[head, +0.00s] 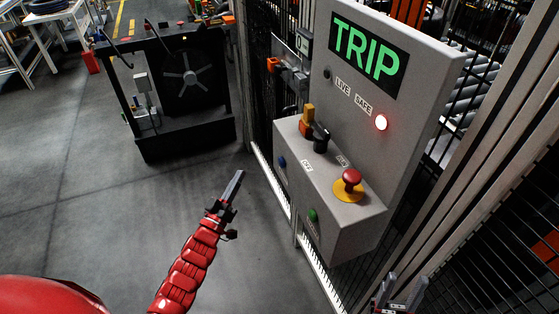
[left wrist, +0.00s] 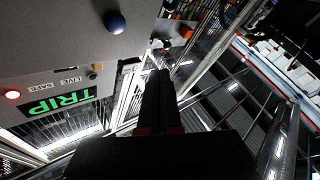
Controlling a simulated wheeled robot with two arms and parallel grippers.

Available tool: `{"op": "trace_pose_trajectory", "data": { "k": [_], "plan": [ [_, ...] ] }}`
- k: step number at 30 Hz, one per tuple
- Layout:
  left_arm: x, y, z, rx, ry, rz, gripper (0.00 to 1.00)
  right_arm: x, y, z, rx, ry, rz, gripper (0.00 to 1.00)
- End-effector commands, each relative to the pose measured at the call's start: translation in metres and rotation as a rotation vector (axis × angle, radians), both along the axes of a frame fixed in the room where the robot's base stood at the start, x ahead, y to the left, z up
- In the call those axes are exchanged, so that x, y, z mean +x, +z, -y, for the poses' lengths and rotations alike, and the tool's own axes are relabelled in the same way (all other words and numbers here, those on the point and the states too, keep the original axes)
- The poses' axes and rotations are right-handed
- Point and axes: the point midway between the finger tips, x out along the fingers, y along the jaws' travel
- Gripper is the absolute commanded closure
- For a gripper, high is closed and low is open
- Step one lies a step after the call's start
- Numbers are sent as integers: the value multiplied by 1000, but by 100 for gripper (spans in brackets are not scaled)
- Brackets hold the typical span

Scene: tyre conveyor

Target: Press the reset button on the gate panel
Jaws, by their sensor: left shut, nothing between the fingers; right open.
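The grey gate panel (head: 365,150) shows a green TRIP display (head: 368,52). A blue button (head: 282,162) sits on the left part of its lower box and a green button (head: 313,215) is lower; I cannot read a reset label on either. The blue button shows close in the left wrist view (left wrist: 114,22). A red mushroom button (head: 350,178) on a yellow base is on the box top. My left gripper (head: 239,173) is shut and empty, left of the box and apart from it. My right gripper (head: 402,288) is open at the bottom edge, below the box.
A black selector (head: 321,138) and an orange-yellow part (head: 307,120) stand on the box top. A lamp by SAFE (head: 381,122) is lit. Mesh fencing (head: 470,215) runs right of the panel. A black frame with a fan (head: 188,75) stands behind. The floor (head: 110,220) is clear.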

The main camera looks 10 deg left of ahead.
Motion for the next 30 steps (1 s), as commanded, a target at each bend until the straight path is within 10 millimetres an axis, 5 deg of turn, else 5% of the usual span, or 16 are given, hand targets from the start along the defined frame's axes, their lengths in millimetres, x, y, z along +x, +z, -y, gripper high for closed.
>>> {"op": "trace_pose_trajectory", "data": {
  "k": [11,30],
  "plan": [
    [5,-1,9,2,-2,4,100,0,-6,0,0,0,0,50],
    [47,-2,70,1,-1,1,100,0,-42,0,0,0,0,50]
  ]
}}
